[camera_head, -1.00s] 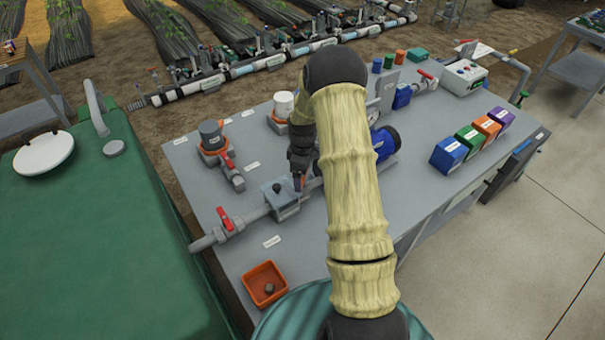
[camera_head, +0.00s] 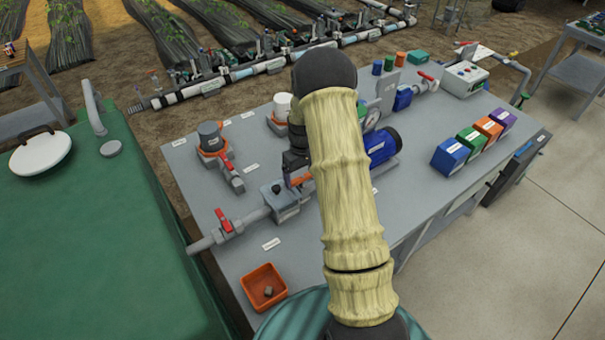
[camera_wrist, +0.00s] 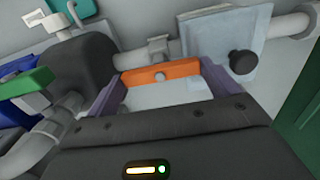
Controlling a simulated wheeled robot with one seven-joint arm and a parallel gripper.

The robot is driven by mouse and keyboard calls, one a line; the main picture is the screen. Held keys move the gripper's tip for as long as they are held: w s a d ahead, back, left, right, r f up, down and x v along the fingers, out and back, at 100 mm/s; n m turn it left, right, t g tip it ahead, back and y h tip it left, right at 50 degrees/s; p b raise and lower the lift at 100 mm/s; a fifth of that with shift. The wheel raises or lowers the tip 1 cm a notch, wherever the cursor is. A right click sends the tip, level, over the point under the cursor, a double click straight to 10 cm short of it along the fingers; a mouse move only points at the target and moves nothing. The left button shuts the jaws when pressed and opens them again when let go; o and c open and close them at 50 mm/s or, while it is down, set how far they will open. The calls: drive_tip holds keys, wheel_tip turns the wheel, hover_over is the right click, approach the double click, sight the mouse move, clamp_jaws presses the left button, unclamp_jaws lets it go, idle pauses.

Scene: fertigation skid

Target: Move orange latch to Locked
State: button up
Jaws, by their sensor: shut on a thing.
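In the head view a bit of orange, seemingly the latch (camera_head: 301,181), shows beside the grey box, and my arm hides most of this spot. No Locked mark can be read in either view.
A grey box (camera_head: 281,201) with a black knob stands left of the latch on the pipe. A red-handled valve (camera_head: 224,221), a blue motor (camera_head: 382,146) and an orange tray (camera_head: 264,287) are nearby. The green tank (camera_head: 90,230) stands at the left.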

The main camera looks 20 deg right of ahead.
sight(302, 177)
drive_tip(key=shift+o, duration=0.2)
drive_tip(key=shift+w+r, duration=0.1)
drive_tip(key=o, duration=0.8)
drive_tip(key=shift+c, duration=0.2)
drive_tip(key=shift+r, duration=0.1)
wheel_tip(302, 177, up, 17)
drive_tip(key=b, duration=0.2)
drive_tip(key=s+a+f+m+t, duration=0.1)
drive_tip(key=s+a, duration=0.4)
drive_tip(key=s, duration=0.6)
drive_tip(key=s+a+f+m+t, duration=0.1)
drive_tip(key=s+a, duration=0.5)
drive_tip(key=s, duration=0.5)
drive_tip(key=shift+s+a+f+t, duration=0.15)
drive_tip(key=shift+a+f+t, duration=0.1)
drive_tip(key=shift+t, duration=0.05)
